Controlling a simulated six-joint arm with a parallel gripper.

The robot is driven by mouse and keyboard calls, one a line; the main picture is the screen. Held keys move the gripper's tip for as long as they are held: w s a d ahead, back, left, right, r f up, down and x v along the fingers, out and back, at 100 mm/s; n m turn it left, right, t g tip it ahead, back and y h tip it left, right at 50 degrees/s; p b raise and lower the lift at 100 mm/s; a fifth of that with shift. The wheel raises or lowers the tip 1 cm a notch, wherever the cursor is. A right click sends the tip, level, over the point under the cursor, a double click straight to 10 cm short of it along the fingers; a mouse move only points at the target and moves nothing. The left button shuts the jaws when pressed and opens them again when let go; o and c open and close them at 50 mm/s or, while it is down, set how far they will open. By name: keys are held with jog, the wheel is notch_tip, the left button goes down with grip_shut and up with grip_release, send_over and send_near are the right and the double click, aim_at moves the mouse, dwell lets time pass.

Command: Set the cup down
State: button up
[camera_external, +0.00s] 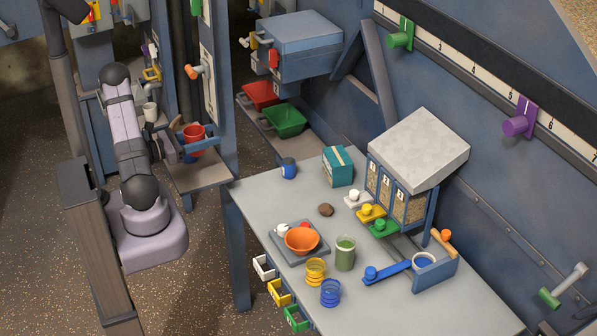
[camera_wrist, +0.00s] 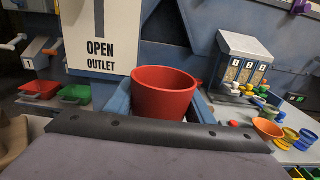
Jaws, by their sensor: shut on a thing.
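I cannot tell whether the cup's base touches the bracket.
A small platform (camera_external: 200,177) lies below the bracket. The grey table (camera_external: 262,198) to the right holds an orange bowl (camera_external: 301,240), jars and a dispenser (camera_external: 418,150). Red (camera_external: 262,93) and green bins (camera_external: 286,119) sit behind.

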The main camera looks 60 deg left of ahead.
jog(key=shift+f, duration=0.1)
jog(key=w+d+f+m+g+h+b, duration=0.15)
jog(key=w+d+h+b, duration=0.25)
jog(key=w+d+b, duration=0.4)
jog(key=w+d+f+m+g+h+b, duration=0.1)
jog(key=w+d+f+m+h+b, duration=0.3)
jog(key=d, duration=0.6)
jog(key=w+d+f+m+g+h+b, duration=0.1)
jog(key=w+d+m+h+b, duration=0.15)
jog(key=w+d+b, duration=0.45)
jog(key=w+a+f+n+t+y+b, duration=0.1)
jog(key=w+a+n+t+y, duration=0.25)
jog(key=a+n+y, duration=0.65)
jog(key=shift+s+a+f+m+y+b, duration=0.1)
jog(key=shift+a+f+m+b, duration=0.25)
jog(key=shift+f, duration=1.3)
jog(key=shift+s+a+f+m+y+b, duration=0.1)
jog(key=shift+a+f+m+b, duration=0.2)
jog(key=shift+f, duration=1.4)
jog(key=shift+s+a+f+m+y+b, duration=0.1)
jog(key=shift+a+f+m+b, duration=0.2)
jog(key=shift+f, duration=1.35)
jog(key=shift+f, duration=0.1)
